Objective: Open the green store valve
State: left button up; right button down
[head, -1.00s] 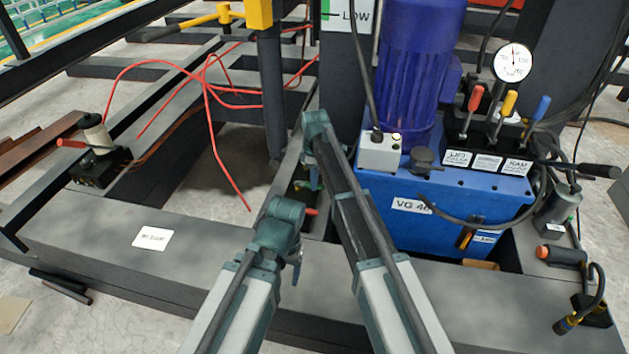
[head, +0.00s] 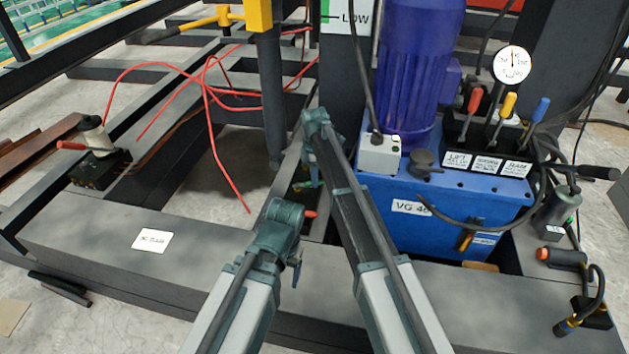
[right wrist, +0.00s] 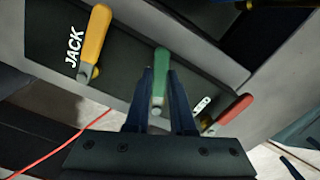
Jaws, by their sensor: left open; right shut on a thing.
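The green store valve handle (right wrist: 161,62) stands in the middle of the right wrist view, on a dark plate. The two fingers of my right gripper (right wrist: 160,76) lie on either side of it and are shut on it. The valve's base is partly hidden behind the fingers. In the head view, my arms hide most of the valve area. My left gripper (head: 296,270) is open and mostly hidden behind its own wrist, lower and nearer than the right one.
A yellow handle (right wrist: 95,40) beside the JACK label and a red handle (right wrist: 230,113) flank the green one. A blue pump unit (head: 450,225) stands right of my arms. Red hoses (head: 215,95) lie at the left. A grey beam (head: 90,225) crosses the front.

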jog(key=w+n, duration=0.1)
jog(key=n, duration=0.1)
jog(key=w+n, duration=0.1)
jog(key=shift+a+n, duration=0.3)
jog(key=shift+n, duration=0.1)
jog(key=n, duration=0.1)
jog(key=w+n, duration=0.1)
jog(key=shift+a+n, duration=0.3)
jog(key=shift+a, duration=0.1)
jog(key=n, duration=0.1)
jog(key=w+a+n, duration=0.1)
jog(key=n, duration=0.1)
jog(key=shift+a, duration=0.15)
jog(key=shift+w+a+n, duration=0.1)
jog(key=shift+a+n, duration=0.25)
jog(key=shift+n, duration=0.55)
jog(key=shift+w+a+n, duration=0.1)
jog(key=shift+a+n, duration=0.2)
jog(key=shift+n, duration=0.6)
jog(key=c, duration=0.8)
grip_release()
jog(key=shift+o, duration=0.2)
pick_arm(q)
jog(key=shift+r, duration=0.1)
